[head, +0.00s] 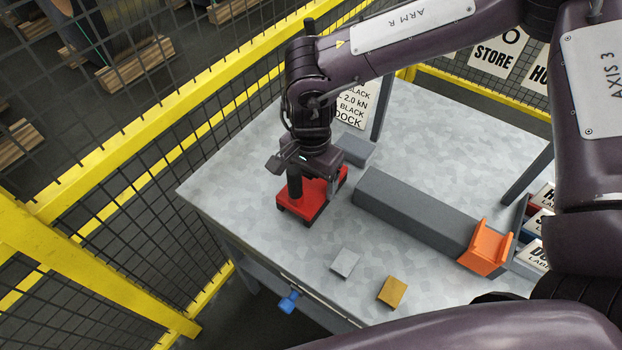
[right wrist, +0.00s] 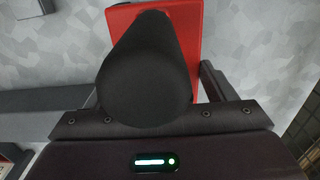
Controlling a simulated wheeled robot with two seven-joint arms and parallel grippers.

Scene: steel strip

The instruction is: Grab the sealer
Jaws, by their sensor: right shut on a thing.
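The sealer is a red block (head: 312,201) with a black upright handle (head: 294,181), near the left end of the grey table (head: 235,185). My right gripper (head: 300,163) comes down over it from above and is shut on the black handle. In the right wrist view the round black handle (right wrist: 145,70) fills the middle, with the red body (right wrist: 196,30) beyond it and the gripper's jaws at its sides. The sealer looks upright and on or very close to the tabletop; its underside is hidden. My left gripper is not in view.
A long dark grey beam (head: 415,210) with an orange piece (head: 486,247) at its right end lies right of the sealer. A grey block (head: 356,150) stands behind. Small grey (head: 345,263) and tan (head: 392,291) blocks lie in front. Yellow-framed mesh fencing (head: 130,160) borders the left.

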